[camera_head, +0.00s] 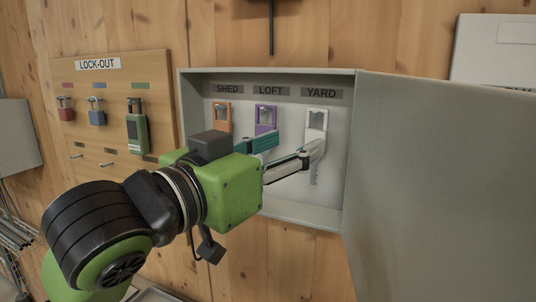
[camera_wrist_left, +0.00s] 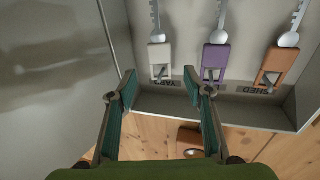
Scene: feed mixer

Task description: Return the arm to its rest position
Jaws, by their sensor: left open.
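My left gripper (camera_head: 292,148) is open in front of the open key box (camera_head: 290,214), with nothing between its fingers. In the left wrist view its fingertips (camera_wrist_left: 160,88) are spread just short of the white key tag (camera_wrist_left: 160,54), apart from it as far as I can tell. The white tag (camera_head: 316,122) hangs under the YARD label. The purple tag (camera_head: 265,114) hangs under LOFT and the orange tag (camera_head: 222,112) under SHED. My gripper and arm hide the lower parts of those keys in the head view. My right gripper is not in view.
The box door (camera_head: 440,180) stands open on the right. A LOCK-OUT board (camera_head: 105,78) with a red padlock (camera_head: 65,108), a blue padlock (camera_head: 96,110) and a green device (camera_head: 137,128) is on the left. A wooden wall is behind.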

